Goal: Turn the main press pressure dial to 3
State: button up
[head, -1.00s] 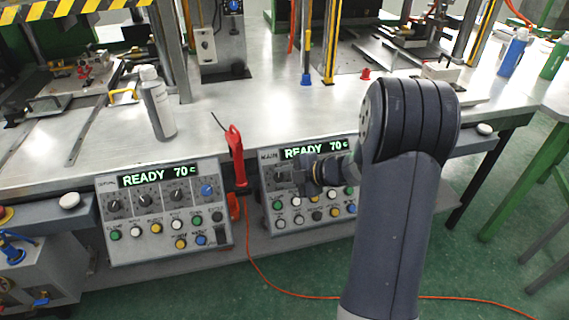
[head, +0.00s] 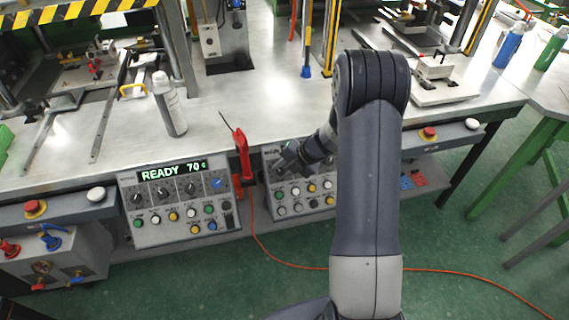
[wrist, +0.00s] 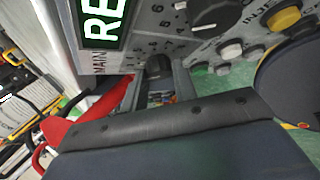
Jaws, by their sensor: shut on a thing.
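The main press panel (head: 304,199) is the right-hand control box on the bench front. My arm hides its display and most of its dial row in the head view. In the wrist view, the MAIN label and part of the green display (wrist: 101,22) show beside my gripper (wrist: 157,78). My gripper is shut on a dark dial knob (wrist: 158,65), the one nearest the MAIN label, with scale numbers around it. Its pointer and the number it is at cannot be read. A neighbouring black dial (wrist: 213,12) is free of the jaws.
A second panel (head: 150,232) to the left reads READY 70. A red-handled tool (head: 243,158) hangs between the panels, close to my gripper, with an orange cable (head: 290,264) on the floor. A spray bottle (head: 171,108) stands on the bench. A red button (head: 429,133) is at right.

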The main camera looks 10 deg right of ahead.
jog(key=shift+f, duration=0.1)
dwell(0.4)
jog(key=o, duration=1)
jog(key=shift+c, duration=0.2)
jog(key=v, duration=1.1)
jog(key=shift+p, duration=0.4)
jog(key=shift+a+f, duration=0.1)
jog(key=x, duration=1)
jog(key=shift+w+a+f+b, duration=0.15)
jog(key=shift+a+f+b, duration=0.1)
jog(key=shift+b, duration=0.1)
jog(key=shift+f+b, duration=0.15)
jog(key=shift+b, duration=0.15)
jog(key=shift+d, duration=0.1)
